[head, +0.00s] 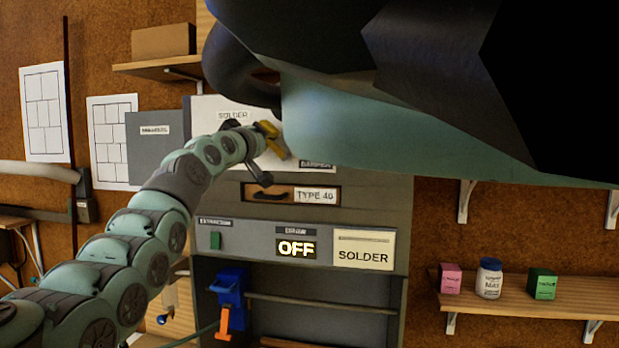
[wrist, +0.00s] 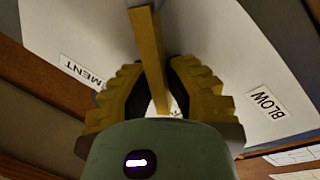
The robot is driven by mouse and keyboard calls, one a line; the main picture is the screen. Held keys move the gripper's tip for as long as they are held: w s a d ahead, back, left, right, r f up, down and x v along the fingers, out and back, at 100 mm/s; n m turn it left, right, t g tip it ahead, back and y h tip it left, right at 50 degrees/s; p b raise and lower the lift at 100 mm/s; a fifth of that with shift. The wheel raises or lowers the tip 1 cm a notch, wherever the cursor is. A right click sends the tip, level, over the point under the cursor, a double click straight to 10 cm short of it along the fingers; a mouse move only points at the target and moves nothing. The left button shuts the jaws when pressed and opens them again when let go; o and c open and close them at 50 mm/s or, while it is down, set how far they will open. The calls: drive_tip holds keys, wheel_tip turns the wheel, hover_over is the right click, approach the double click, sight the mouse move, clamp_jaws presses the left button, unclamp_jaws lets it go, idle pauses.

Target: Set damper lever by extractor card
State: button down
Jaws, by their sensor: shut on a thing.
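The damper lever (wrist: 150,60) is a yellow bar in the wrist view. My gripper (wrist: 160,98) is shut on it, with ridged yellow fingers on both sides. In the head view my gripper (head: 268,140) is at the pale damper plate (head: 205,116), below a SOLDER label (head: 232,115). The wrist view shows a tilted label ending in MENT (wrist: 83,74) and a BLOW label (wrist: 266,103) on either side of the lever. Which mark the lever points at is not clear. The extractor card (head: 363,250) reads SOLDER. My arm partly hides the plate.
Below the plate are a TYPE 40 slot (head: 290,195), a green switch (head: 215,241) and a display (head: 296,248) reading OFF. A shelf (head: 530,303) with small boxes and a jar is at right. A dark and teal mass close to the camera hides the upper right.

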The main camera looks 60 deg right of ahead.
drive_tip(key=shift+r, duration=0.1)
idle(0.3)
drive_tip(key=c, duration=0.9)
unclamp_jaws()
drive_tip(key=shift+c, duration=0.2)
drive_tip(key=v, duration=1.2)
drive_tip(key=shift+s, duration=0.15)
